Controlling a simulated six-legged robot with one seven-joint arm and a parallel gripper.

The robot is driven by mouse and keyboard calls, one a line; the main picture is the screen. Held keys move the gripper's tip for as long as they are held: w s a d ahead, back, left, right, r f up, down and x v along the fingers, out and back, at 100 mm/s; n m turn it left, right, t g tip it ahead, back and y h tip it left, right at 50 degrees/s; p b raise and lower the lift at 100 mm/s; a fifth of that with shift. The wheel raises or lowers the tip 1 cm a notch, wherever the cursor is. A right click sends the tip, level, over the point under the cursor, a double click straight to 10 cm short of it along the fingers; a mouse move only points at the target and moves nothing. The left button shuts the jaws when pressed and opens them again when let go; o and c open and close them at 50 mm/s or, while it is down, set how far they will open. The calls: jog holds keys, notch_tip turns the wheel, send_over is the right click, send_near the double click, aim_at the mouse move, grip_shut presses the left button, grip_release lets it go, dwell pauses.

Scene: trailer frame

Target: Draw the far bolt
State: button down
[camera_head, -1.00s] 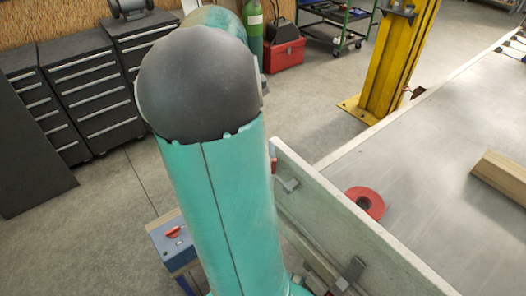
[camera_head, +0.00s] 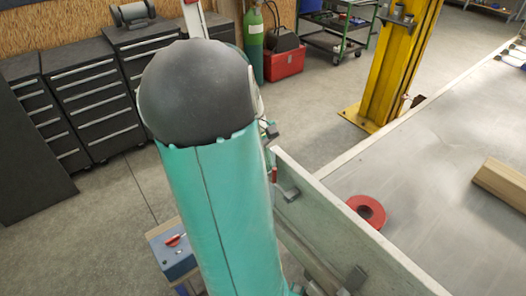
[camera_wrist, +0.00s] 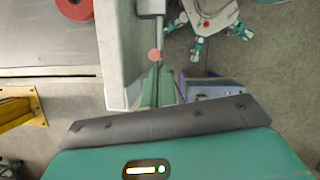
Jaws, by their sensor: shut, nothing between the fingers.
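The trailer's side board (camera_head: 330,222) runs diagonally through the lower right of the head view. The far bolt's dark grey block (camera_head: 291,194) is on its outer face, with a small red part (camera_head: 274,175) at the board's far end. In the wrist view the board (camera_wrist: 118,50) stands upright beside a thin grey rod, and a round red knob (camera_wrist: 155,56) shows close to my fingertips. My gripper (camera_wrist: 157,72) is shut and empty, just below the knob in the picture; I cannot tell whether they touch. My arm hides part of the board's outer side in the head view.
A second dark block (camera_head: 356,279) sits nearer on the board. A red ring (camera_head: 367,210) and a timber (camera_head: 503,182) lie on the trailer bed (camera_head: 420,170). A blue box (camera_head: 175,256) stands left of my arm. A yellow post (camera_head: 400,65) rises beyond the bed.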

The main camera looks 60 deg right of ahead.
jog(key=shift+s, duration=0.1)
jog(key=shift+s+a+f, duration=0.1)
jog(key=shift+s+a, duration=0.4)
jog(key=shift+s, duration=0.4)
jog(key=shift+s+a, duration=0.45)
jog(key=shift+s, duration=0.45)
jog(key=v, duration=1)
jog(key=shift+w, duration=0.1)
